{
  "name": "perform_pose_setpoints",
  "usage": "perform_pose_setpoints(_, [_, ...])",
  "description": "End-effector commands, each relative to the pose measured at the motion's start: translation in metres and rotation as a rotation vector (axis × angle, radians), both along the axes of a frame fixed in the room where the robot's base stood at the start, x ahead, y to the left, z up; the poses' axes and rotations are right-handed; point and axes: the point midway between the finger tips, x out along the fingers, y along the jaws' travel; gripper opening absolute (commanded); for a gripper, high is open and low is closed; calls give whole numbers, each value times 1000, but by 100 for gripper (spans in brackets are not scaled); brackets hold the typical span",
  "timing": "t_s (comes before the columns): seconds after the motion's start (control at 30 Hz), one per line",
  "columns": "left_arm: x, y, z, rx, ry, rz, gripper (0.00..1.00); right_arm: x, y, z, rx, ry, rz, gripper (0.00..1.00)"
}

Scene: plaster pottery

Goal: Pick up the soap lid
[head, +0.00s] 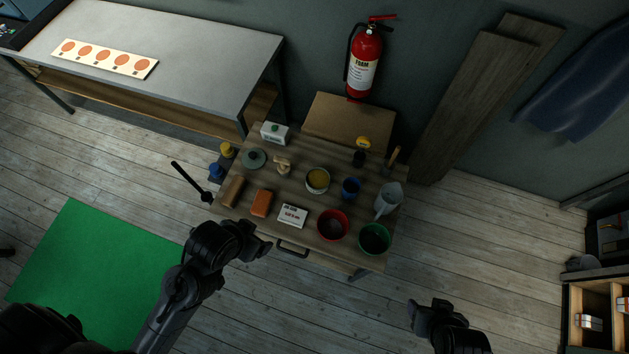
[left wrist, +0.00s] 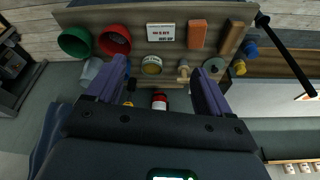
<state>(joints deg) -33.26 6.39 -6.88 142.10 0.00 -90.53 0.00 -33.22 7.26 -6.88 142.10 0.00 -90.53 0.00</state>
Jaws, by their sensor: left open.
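A round grey-green disc with a dark knob (head: 254,158), which looks like the soap lid, lies near the back left of the wooden worktable (head: 290,240). It also shows in the left wrist view (left wrist: 214,68), partly behind a finger. A round tin with yellow contents (head: 317,181) stands open near the table's middle; I cannot tell if the lid belongs to it. My left gripper (head: 262,242) is open and empty, near the table's front-left edge, apart from the lid. My right gripper (head: 428,308) is empty, off the table at the front right; its jaw gap is unclear.
Near the lid are a white carton (head: 275,133), a beige piece (head: 283,165), a wooden block (head: 232,190) and an orange block (head: 261,203).

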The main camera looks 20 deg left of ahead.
Motion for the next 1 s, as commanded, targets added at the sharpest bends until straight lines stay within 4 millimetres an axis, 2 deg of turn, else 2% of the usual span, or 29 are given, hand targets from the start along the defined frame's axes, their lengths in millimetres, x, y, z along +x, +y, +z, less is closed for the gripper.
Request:
perform_pose_setpoints(0.47, [0,2,0,9,0,-6,81,0,1,0,4,0,-3,58])
perform_pose_setpoints(0.5, [0,3,0,11,0,-7,80,0,1,0,5,0,-4,58])
perform_pose_setpoints(0.6, [0,3,0,14,0,-9,64,0,2,0,8,0,-5,58])
perform_pose_setpoints(0.63, [0,3,0,14,0,-9,63,0,2,0,8,0,-6,58])
perform_pose_setpoints(1.0, [2,0,-1,13,-11,-31,63,0,2,0,9,1,-6,58])
